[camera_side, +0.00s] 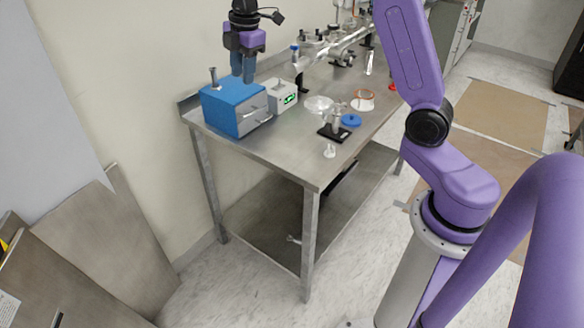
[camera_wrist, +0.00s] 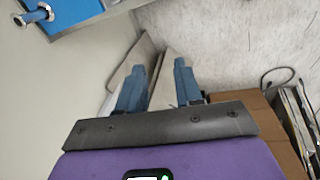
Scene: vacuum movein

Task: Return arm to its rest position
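My gripper (camera_side: 242,77) is in the upper left of the side view, with its two blue fingers pointing down over or just behind the blue box (camera_side: 222,108). I cannot tell the exact height or depth between them. In the wrist view my gripper (camera_wrist: 159,68) has its fingers clearly apart, with nothing between them. The blue box also shows in the top left corner of the wrist view (camera_wrist: 77,12), with a metal knob on it. My purple arm fills the right of the side view.
A steel table (camera_side: 287,150) carries a white device with a green display (camera_side: 283,97), a glass dish (camera_side: 319,104), a small clamp stand (camera_side: 334,130), a blue disc (camera_side: 351,120) and a copper-rimmed dish (camera_side: 363,100). Glass tubing runs behind them. Brown panels (camera_side: 105,245) lean by the wall.

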